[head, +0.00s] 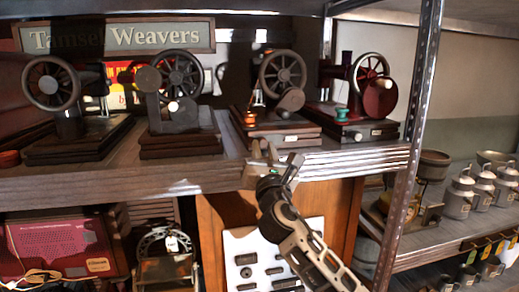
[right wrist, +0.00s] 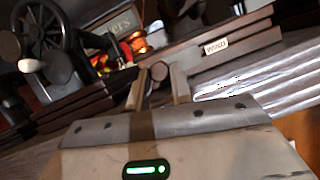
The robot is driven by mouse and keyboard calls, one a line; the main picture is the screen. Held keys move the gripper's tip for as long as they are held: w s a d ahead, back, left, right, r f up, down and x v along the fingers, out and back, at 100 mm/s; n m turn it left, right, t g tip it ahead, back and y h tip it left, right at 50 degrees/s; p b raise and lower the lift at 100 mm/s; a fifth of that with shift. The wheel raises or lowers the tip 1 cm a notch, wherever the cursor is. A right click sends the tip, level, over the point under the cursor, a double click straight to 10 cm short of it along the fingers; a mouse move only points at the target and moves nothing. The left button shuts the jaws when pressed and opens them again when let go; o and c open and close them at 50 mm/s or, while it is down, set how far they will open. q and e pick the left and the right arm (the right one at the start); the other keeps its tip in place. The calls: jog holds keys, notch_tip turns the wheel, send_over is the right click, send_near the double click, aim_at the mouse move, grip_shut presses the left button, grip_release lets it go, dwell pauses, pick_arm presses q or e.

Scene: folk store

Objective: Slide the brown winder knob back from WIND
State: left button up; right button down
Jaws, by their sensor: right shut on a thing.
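My right gripper (head: 273,155) reaches up to the front edge of the upper shelf, below the third sewing machine (head: 283,72) from the left. In the right wrist view its two tan fingers (right wrist: 159,88) stand on either side of a small round brown knob (right wrist: 158,70), and the jaws are shut on it. The knob sits low at the front of the machine's dark stepped base (right wrist: 205,50). In the head view the knob is hard to make out at the fingers. No WIND mark is readable. My left gripper is not in view.
Other hand-crank machines stand close on both sides, one at the left (head: 178,75) and one at the right (head: 372,85). An orange spool (head: 250,118) stands near the fingers. A metal shelf post (head: 410,150) rises at the right. A white panel (head: 265,255) with dark parts hangs below.

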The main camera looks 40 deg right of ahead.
jog(key=c, duration=1.5)
grip_release()
jog(key=shift+w+a, duration=0.1)
jog(key=shift+a, duration=0.2)
jog(key=shift+o, duration=1.3)
pick_arm(q)
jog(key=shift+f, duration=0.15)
jog(key=b, duration=0.1)
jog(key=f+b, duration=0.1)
jog(key=b, duration=0.1)
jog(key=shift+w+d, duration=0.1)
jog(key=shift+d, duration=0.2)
pick_arm(e)
jog(key=v, duration=1.6)
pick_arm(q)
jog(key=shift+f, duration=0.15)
